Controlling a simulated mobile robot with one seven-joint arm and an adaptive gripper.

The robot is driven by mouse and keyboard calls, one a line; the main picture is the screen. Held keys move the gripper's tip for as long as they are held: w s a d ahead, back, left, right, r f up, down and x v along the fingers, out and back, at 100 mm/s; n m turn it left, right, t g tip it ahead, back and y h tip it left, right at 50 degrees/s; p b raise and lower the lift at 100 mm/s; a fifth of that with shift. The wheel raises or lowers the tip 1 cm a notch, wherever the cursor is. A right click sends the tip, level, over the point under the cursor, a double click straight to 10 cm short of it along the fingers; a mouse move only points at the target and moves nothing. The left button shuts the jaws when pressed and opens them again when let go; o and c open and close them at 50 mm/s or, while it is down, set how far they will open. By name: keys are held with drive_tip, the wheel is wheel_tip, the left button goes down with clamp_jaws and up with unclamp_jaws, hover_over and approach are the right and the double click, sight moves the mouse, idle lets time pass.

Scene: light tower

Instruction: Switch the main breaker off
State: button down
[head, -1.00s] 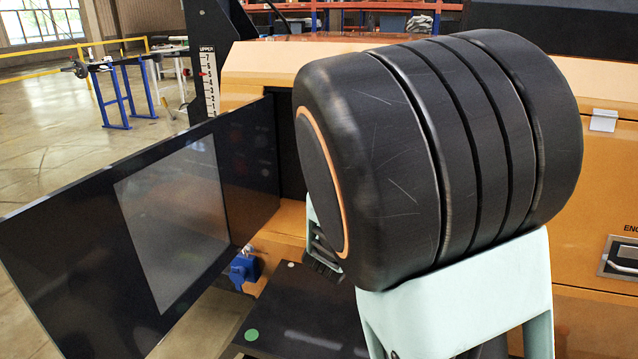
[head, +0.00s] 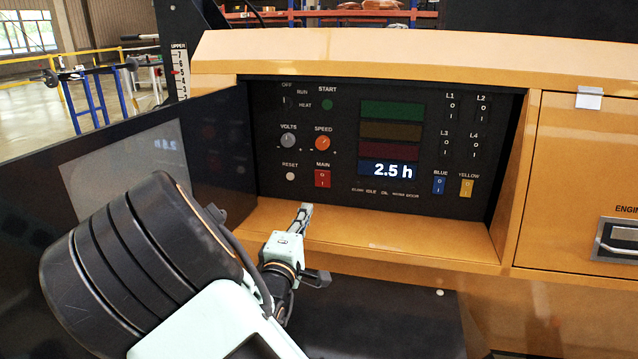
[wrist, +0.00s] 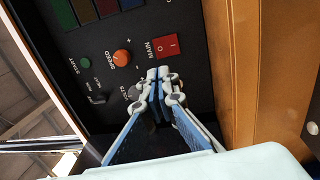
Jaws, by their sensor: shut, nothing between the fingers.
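The main breaker is a red rocker switch (head: 322,178) under the label MAIN, low on the dark control panel (head: 350,110). I cannot tell which side is pressed in. It also shows in the wrist view (wrist: 165,47), where the picture is turned sideways. My gripper (head: 304,209) is shut and empty. In the head view its tips are below and slightly left of the red switch, over the orange ledge. In the wrist view the closed fingertips (wrist: 158,73) appear just below the switch, seemingly apart from it.
The speed knob (head: 322,143), volts knob (head: 288,140) and reset button (head: 290,176) are near the breaker. Blue (head: 439,184) and yellow (head: 466,187) switches sit to the right. An open dark door (head: 110,150) stands at left. The orange ledge (head: 400,235) runs below the panel.

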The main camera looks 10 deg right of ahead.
sight(322, 175)
drive_tip(key=b+x, duration=0.4)
drive_tip(key=x, duration=0.9)
drive_tip(key=shift+w+d, duration=0.25)
drive_tip(key=shift+w, duration=0.2)
drive_tip(key=shift+w+d+r+p, duration=0.1)
drive_tip(key=shift+r+p, duration=0.25)
drive_tip(key=shift+p, duration=0.35)
drive_tip(key=shift+w+r+g+p, duration=0.2)
drive_tip(key=shift+g+p, duration=0.2)
drive_tip(key=shift+p, duration=0.75)
drive_tip(key=shift+f+b, duration=0.35)
drive_tip(key=shift+f, duration=0.05)
drive_tip(key=shift+s, duration=0.1)
